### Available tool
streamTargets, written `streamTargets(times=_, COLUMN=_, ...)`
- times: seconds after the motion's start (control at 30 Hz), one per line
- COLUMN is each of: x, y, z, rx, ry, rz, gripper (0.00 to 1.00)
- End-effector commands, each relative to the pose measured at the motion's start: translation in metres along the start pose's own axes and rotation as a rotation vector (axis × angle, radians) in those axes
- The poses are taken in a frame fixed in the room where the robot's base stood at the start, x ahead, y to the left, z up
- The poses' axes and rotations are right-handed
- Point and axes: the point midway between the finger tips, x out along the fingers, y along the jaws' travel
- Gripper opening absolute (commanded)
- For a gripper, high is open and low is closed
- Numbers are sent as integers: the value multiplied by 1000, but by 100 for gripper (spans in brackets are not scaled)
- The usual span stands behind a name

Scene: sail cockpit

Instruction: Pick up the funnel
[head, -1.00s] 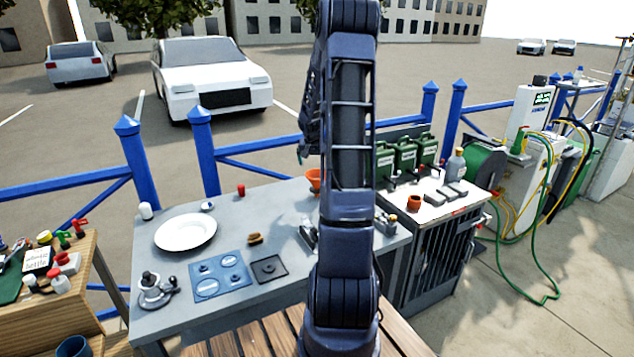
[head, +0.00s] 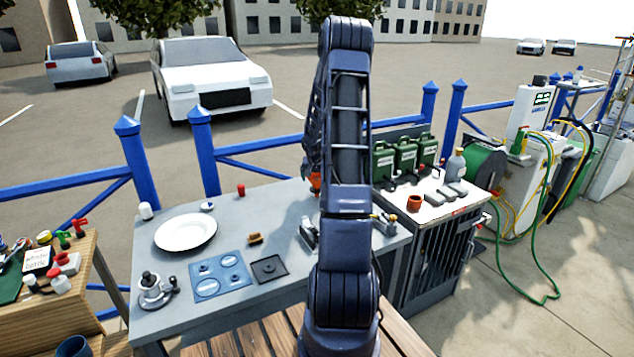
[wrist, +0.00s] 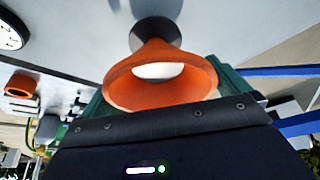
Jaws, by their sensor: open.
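The orange funnel (head: 316,182) is at the back of the grey table, largely hidden behind my arm in the head view. In the wrist view the funnel (wrist: 160,80) is large and close, its wide mouth towards my gripper and a dark grey round part at its far end. My gripper (head: 313,168) is open at the funnel in the head view, mostly hidden by my arm. The wrist view shows the gripper's dark body right by the funnel's rim; the fingertips are not clear, and I cannot tell whether they touch it.
The grey table also holds a white plate (head: 186,233), a blue panel (head: 219,274) and a small metal device (head: 155,290). Green cans (head: 405,154) and an orange cup (head: 414,203) stand on the white-topped cabinet at right. A blue railing (head: 203,150) runs behind.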

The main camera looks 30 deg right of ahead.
Motion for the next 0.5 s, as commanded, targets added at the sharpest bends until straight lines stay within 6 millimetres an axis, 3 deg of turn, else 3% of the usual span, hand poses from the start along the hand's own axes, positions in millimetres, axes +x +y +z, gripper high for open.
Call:
streamTargets(times=0.27, x=2, y=0, z=0, rx=1, ry=1, rz=0, gripper=100)
streamTargets(times=0.43, x=2, y=0, z=0, rx=1, ry=1, rz=0, gripper=67)
streamTargets(times=0.5, x=2, y=0, z=0, rx=1, ry=1, rz=0, gripper=67)
